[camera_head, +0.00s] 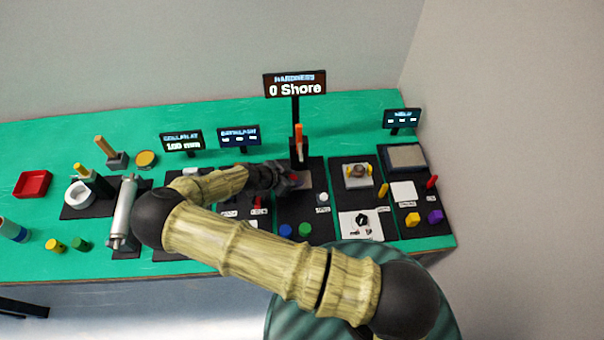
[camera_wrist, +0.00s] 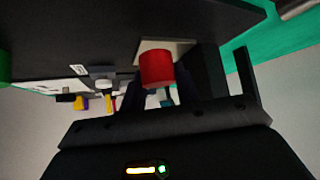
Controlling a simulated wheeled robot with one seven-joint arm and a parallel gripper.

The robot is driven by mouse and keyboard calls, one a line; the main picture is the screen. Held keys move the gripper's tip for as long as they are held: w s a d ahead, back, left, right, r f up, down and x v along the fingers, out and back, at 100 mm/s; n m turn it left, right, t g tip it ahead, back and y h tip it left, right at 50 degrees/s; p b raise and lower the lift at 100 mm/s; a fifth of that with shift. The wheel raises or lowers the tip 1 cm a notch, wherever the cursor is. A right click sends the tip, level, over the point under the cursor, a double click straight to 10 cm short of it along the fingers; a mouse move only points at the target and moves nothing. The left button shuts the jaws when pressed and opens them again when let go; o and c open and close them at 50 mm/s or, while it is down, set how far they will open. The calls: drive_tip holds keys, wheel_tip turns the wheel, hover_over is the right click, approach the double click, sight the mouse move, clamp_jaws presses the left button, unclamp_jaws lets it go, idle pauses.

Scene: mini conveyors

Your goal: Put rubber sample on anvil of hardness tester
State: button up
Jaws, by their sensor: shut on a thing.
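The rubber sample (camera_wrist: 157,68) is a red cylinder between the dark fingertips of my gripper (camera_wrist: 158,88) in the wrist view. My gripper (camera_head: 286,179) is shut on it. In the head view the gripper is at the front of the hardness tester (camera_head: 298,150), which has an orange upright part and a display reading "0 Shore". The grey anvil plate (camera_head: 305,180) is partly hidden by my gripper. A pale plate (camera_wrist: 180,46), seemingly the anvil, shows just behind the sample in the wrist view. I cannot tell whether the sample touches it.
Blue (camera_head: 285,230) and green (camera_head: 305,229) cylinders stand on the mat in front of the tester. A white knob (camera_head: 322,198) is to the right. More stations stand on both sides, and a red tray (camera_head: 33,184) is at far left.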

drive_tip(key=d+p, duration=0.1)
drive_tip(key=w+d, duration=0.1)
drive_tip(key=d+p, duration=0.1)
drive_tip(key=shift+w+f+p, duration=0.3)
drive_tip(key=shift+w+p, duration=0.05)
drive_tip(key=shift+w, duration=0.05)
drive_tip(key=shift+s+f, duration=0.1)
drive_tip(key=shift+f, duration=0.2)
drive_tip(key=shift+f+b, duration=0.15)
drive_tip(key=shift+b, duration=0.15)
drive_tip(key=o, duration=0.8)
drive_tip(key=shift+c, duration=0.2)
